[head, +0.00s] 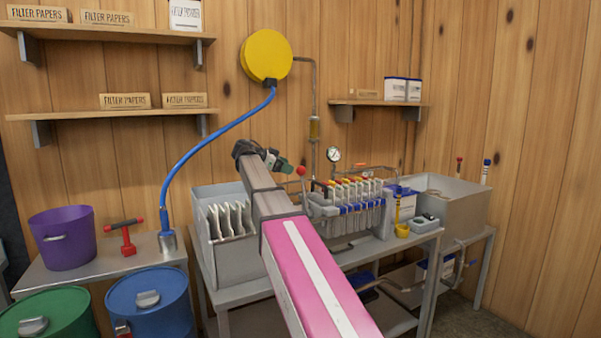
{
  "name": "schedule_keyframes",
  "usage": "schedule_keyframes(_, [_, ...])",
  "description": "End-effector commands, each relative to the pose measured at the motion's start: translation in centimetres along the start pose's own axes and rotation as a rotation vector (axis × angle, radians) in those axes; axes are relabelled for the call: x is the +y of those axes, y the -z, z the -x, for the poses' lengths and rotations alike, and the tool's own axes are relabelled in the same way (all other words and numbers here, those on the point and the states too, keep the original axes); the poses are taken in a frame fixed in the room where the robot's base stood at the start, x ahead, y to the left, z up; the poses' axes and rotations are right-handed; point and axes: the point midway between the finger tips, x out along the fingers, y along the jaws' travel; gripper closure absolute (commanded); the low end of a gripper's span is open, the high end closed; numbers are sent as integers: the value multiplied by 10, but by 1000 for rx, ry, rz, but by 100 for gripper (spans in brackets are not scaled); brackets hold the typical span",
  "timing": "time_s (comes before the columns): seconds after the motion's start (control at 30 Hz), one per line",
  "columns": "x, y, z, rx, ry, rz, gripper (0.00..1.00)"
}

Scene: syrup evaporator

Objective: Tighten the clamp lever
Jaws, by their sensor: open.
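The filter press (350,208) stands on the metal bench at centre, with a row of plates, orange tops and blue fittings. At its left end a clamp lever with a red ball knob (301,171) stands roughly upright on a grey shaft. My gripper (287,167) is open, small in the head view, just left of the red knob. I cannot tell whether it touches the knob or how far apart they are in depth. My pink and grey arm hides part of the bench and of the press's left side.
A grey bin with white filter sheets (227,219) stands left of my arm. A pressure gauge (333,154) rises behind the press. A blue hose (205,142) hangs from a yellow reel (266,55). A steel sink (455,200) stands at right.

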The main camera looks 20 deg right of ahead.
Motion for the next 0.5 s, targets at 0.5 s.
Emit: schedule_keyframes(0.5, [0, 0, -70, -1, 1, 0, 31])
